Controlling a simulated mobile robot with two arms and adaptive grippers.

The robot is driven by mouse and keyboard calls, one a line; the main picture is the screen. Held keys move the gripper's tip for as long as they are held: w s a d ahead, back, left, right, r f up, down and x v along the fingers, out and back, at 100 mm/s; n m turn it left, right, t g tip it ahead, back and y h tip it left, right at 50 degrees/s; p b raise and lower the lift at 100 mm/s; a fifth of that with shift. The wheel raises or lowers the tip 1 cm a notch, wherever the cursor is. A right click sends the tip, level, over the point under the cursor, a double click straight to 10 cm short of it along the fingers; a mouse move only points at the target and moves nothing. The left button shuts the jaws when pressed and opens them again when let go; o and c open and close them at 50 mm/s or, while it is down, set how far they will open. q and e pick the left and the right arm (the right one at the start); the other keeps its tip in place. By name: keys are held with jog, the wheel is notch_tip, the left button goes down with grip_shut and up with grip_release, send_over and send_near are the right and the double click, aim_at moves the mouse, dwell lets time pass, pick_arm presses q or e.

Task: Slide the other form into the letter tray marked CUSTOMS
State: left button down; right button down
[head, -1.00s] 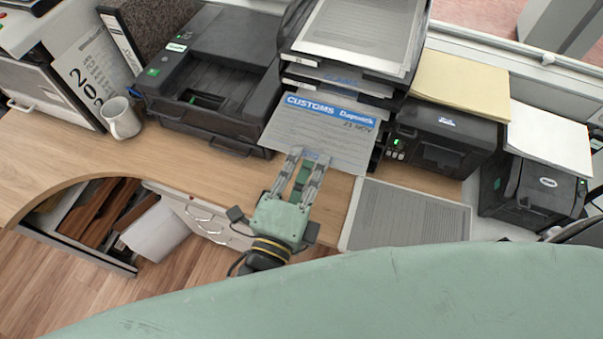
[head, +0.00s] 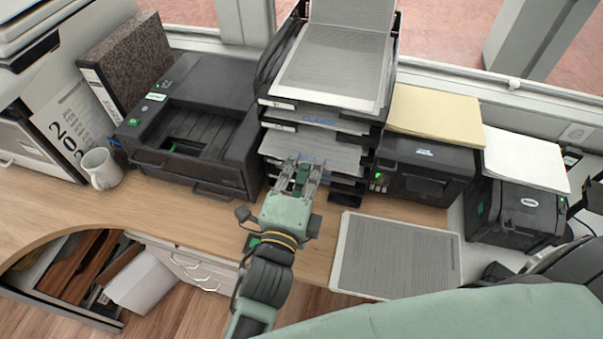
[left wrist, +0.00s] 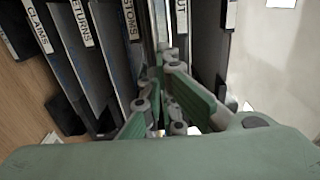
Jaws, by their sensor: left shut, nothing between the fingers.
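The black letter tray stack (head: 375,150) stands at the back middle of the counter. A pale form (head: 325,153) lies in one of its middle levels, with only its front part showing. My left gripper (head: 301,166) is shut and empty, at the front of the stack by that form's edge. In the left wrist view, the gripper (left wrist: 165,100) is at the stack's front beside the CUSTOMS label (left wrist: 131,20). The CLAIMS label (left wrist: 40,28) and RETURNS label (left wrist: 83,22) are farther left. The form's inner end is hidden. My right gripper is out of view.
A grey lined sheet (head: 395,257) lies at the counter's front, right of my left arm. A black printer (head: 195,125) stands left of the stack, with a white mug (head: 101,169) beyond. Two black machines (head: 425,172) (head: 520,207) stand to the right.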

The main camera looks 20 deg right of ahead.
pick_arm(q)
jog(key=shift+w+d, duration=0.25)
jog(key=shift+w, duration=0.05)
jog(key=c, duration=2.5)
grip_release()
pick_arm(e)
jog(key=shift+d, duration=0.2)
pick_arm(q)
jog(key=o, duration=0.6)
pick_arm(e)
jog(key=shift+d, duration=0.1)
pick_arm(q)
jog(key=shift+o, duration=0.7)
jog(key=shift+f, duration=0.2)
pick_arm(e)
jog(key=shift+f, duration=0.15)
pick_arm(q)
jog(key=shift+f+b, duration=0.75)
jog(key=shift+f, duration=0.1)
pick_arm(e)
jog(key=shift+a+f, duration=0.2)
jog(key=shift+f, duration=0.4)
